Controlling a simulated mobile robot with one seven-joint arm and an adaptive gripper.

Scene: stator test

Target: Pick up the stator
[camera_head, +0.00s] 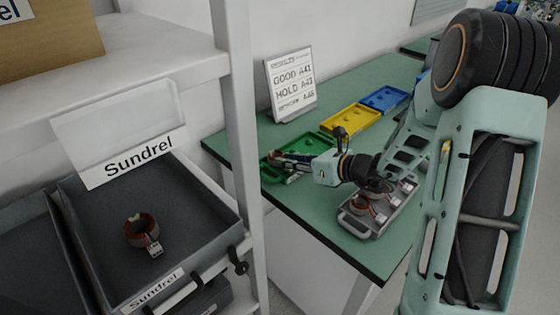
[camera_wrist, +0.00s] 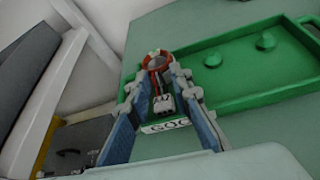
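My gripper (camera_wrist: 160,75) is shut on a stator (camera_wrist: 157,60), a copper-red ring with a white connector (camera_wrist: 163,103) hanging between the fingers in the wrist view. The ring sits between the fingertips, at the left edge of the green tray (camera_wrist: 235,94). In the head view my gripper (camera_head: 278,159) is over the green tray (camera_head: 309,147) on the table; the held stator is hard to make out there. Another stator (camera_head: 141,230) lies in the dark Sundrel bin (camera_head: 205,215) on the shelf. More stators (camera_head: 362,202) sit in a grey tray (camera_head: 352,226).
A yellow tray (camera_head: 350,120) and a blue tray (camera_head: 384,99) stand behind the green one on the green table (camera_head: 300,205). A white sign (camera_head: 291,84) stands at the table's back left edge. A shelf post (camera_head: 236,110) rises between bin and table.

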